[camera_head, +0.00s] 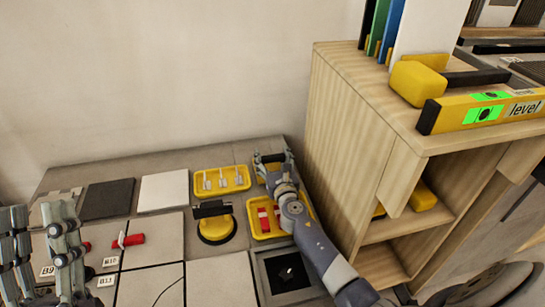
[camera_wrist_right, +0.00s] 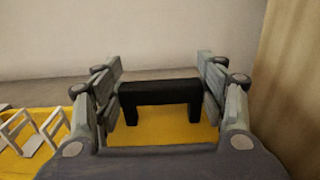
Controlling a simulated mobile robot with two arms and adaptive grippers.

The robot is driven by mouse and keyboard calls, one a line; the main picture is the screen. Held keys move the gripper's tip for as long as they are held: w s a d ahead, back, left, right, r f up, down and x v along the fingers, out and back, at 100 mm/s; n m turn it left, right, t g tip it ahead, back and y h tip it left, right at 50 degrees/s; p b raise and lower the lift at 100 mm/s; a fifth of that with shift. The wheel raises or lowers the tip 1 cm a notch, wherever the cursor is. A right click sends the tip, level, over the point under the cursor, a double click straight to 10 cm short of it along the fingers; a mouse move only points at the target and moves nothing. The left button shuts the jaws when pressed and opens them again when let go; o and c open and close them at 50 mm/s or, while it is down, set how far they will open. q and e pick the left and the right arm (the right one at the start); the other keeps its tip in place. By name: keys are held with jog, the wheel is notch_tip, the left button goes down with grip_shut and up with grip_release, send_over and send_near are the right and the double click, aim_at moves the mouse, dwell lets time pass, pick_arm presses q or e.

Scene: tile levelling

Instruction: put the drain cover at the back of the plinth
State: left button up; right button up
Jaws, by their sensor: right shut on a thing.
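My right gripper (camera_head: 272,158) is at the back right of the work surface, over a yellow tray. In the right wrist view its fingers (camera_wrist_right: 162,95) are shut on a black bracket-shaped piece (camera_wrist_right: 160,92), gripped at its two sides with yellow behind and below. I cannot tell whether this piece is the drain cover.
A yellow tray with white clips (camera_head: 222,180), a yellow tray with red pieces (camera_head: 262,222) and a yellow round tool with a black handle (camera_head: 214,225) stand nearby. A wooden cabinet (camera_head: 350,120) rises close on the right, with a yellow level (camera_head: 485,108) on top.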

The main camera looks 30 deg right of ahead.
jog(key=o, duration=1.1)
jog(key=shift+f, duration=0.1)
pick_arm(q)
jog(key=shift+s+r, duration=0.25)
jog(key=shift+s, duration=0.1)
jog(key=shift+w, duration=0.1)
